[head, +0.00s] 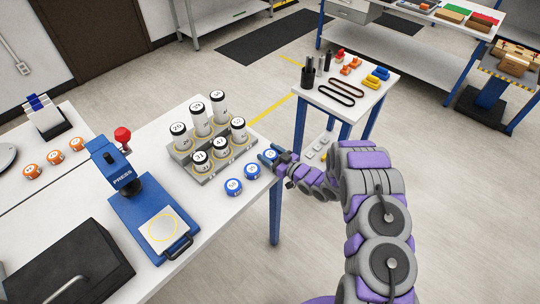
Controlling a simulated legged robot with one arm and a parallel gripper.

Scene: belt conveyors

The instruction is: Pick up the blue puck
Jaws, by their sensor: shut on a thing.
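My gripper (273,157) reaches in from the right over the right edge of the white table (222,228). It is shut on a blue puck (267,156) with a white top, partly hidden by the fingers. I cannot tell whether this puck touches the table or is slightly raised. Two more blue pucks with white numbered tops, one (252,172) and another (233,187), lie on the table to its lower left, apart from the gripper.
A grey stepped rack (205,177) with several white numbered cylinders stands left of my gripper. A blue press (128,186) and several orange pucks (56,157) are farther left. A small table (340,112) with belts stands behind.

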